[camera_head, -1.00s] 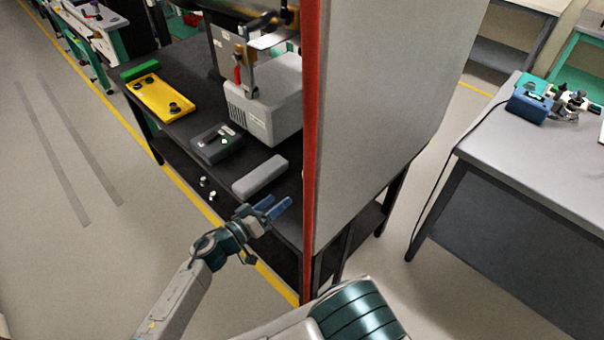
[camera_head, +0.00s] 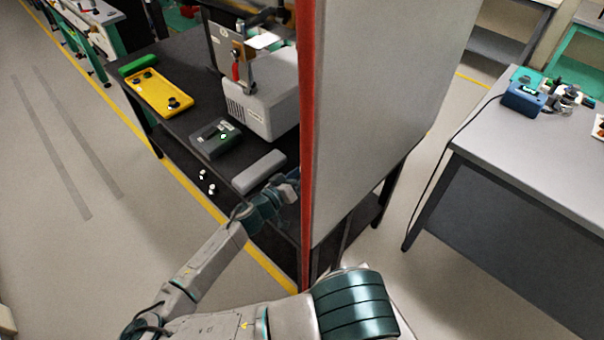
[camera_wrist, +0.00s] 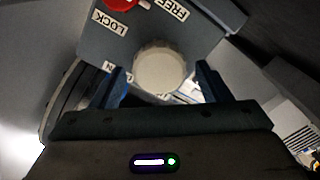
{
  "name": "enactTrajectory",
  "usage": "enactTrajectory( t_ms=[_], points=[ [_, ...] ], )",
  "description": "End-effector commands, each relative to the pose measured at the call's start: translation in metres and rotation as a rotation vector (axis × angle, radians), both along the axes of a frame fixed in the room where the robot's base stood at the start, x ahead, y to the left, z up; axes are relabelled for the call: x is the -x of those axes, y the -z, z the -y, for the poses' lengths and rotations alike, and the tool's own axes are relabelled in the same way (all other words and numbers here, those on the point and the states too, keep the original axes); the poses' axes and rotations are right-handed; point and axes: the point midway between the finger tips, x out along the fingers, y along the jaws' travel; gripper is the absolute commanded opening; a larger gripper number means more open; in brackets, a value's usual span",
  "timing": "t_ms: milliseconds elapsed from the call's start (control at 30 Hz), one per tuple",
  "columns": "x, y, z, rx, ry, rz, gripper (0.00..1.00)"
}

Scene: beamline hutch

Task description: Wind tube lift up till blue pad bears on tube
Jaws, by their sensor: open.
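In the wrist view a round cream knob (camera_wrist: 160,68) sits on a grey block (camera_wrist: 95,48) with LOCK and FREE labels. A red part (camera_wrist: 119,4) shows at the block's top edge. My gripper (camera_wrist: 164,86) is open, one blue finger on each side of the knob's lower part. I cannot tell whether the fingers touch it. In the head view my wrist reaches behind the red-edged grey panel (camera_head: 370,110), which hides the fingers and the knob. I cannot make out a blue pad or a tube in either view.
A black bench (camera_head: 180,62) holds a yellow tray (camera_head: 160,92), a dark box (camera_head: 216,138), a grey machine (camera_head: 262,100) and a long grey block (camera_head: 258,172). The panel's red edge (camera_head: 306,150) stands close beside my arm. A grey table (camera_head: 540,160) is at right.

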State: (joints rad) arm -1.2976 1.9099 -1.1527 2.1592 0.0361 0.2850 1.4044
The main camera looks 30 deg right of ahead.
Motion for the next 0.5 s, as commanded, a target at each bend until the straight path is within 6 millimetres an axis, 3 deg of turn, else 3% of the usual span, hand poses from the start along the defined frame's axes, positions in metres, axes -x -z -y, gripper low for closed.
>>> enactTrajectory(
  t_ms=[67, 200, 500],
  points=[
    [0.0001, 0.0001, -0.0001, 0.000, 0.000, 0.000, 0.67],
    [0.0001, 0.0001, -0.0001, -0.001, 0.001, 0.000, 0.28],
    [0.0001, 0.0004, -0.0003, 0.005, 0.001, -0.015, 0.26]
  ],
)
